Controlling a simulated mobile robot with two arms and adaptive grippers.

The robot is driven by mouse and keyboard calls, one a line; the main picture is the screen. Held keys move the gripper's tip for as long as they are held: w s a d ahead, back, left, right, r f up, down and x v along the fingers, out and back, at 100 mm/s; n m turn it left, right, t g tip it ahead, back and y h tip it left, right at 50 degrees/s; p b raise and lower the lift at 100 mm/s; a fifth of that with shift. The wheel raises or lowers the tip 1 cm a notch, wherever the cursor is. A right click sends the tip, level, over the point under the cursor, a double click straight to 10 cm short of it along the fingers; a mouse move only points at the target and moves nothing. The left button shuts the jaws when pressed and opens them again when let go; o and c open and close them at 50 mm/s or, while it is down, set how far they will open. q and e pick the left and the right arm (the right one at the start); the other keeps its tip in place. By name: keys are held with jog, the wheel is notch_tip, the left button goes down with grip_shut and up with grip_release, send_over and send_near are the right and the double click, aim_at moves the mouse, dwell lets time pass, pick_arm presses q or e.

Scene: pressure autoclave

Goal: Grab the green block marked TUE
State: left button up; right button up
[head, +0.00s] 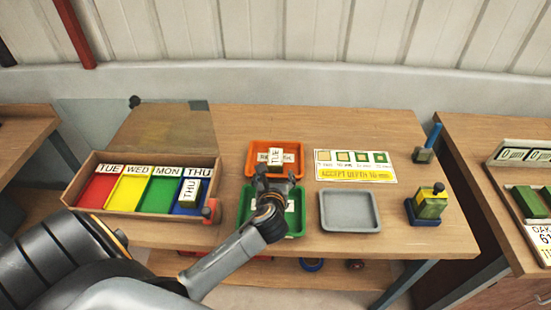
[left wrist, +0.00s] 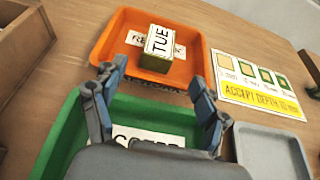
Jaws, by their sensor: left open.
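The block marked TUE (left wrist: 157,46) stands in the orange tray (left wrist: 117,41), partly over that tray's white label. Its label face is white and its visible side is dark green. In the head view the same block (head: 275,157) shows in the orange tray (head: 256,148). My left gripper (left wrist: 158,88) is open and empty, its two fingers spread just in front of the orange tray and above the green tray (left wrist: 57,148). The block lies ahead of the fingertips, apart from them. In the head view my left gripper (head: 273,180) covers part of the green tray. My right gripper is not in view.
A wooden box (head: 146,155) at left has coloured compartments labelled TUE, WED, MON and THU, with a THU block (head: 188,190) in the blue one. A grey tray (head: 349,211) is empty. An accept-depth card (head: 355,166) lies behind it. A yellow-green device (head: 429,203) stands right.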

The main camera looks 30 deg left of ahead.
aim_at(275, 166)
pick_arm(q)
jog(key=x, duration=0.2)
jog(key=shift+w+a+f, duration=0.15)
jog(key=shift+w+f, duration=0.05)
jog(key=shift+w, duration=0.1)
jog(key=shift+w+a+f, duration=0.2)
jog(key=shift+w, duration=0.05)
jog(key=shift+w+a+f, duration=0.1)
jog(key=shift+w+a, duration=0.05)
jog(key=shift+w, duration=0.05)
jog(key=x, duration=0.4)
jog(key=shift+f+p, duration=0.1)
jog(key=shift+p, duration=0.2)
jog(key=shift+w+a+f, duration=0.2)
jog(key=shift+w+a, duration=0.05)
jog(key=c, duration=1.3)
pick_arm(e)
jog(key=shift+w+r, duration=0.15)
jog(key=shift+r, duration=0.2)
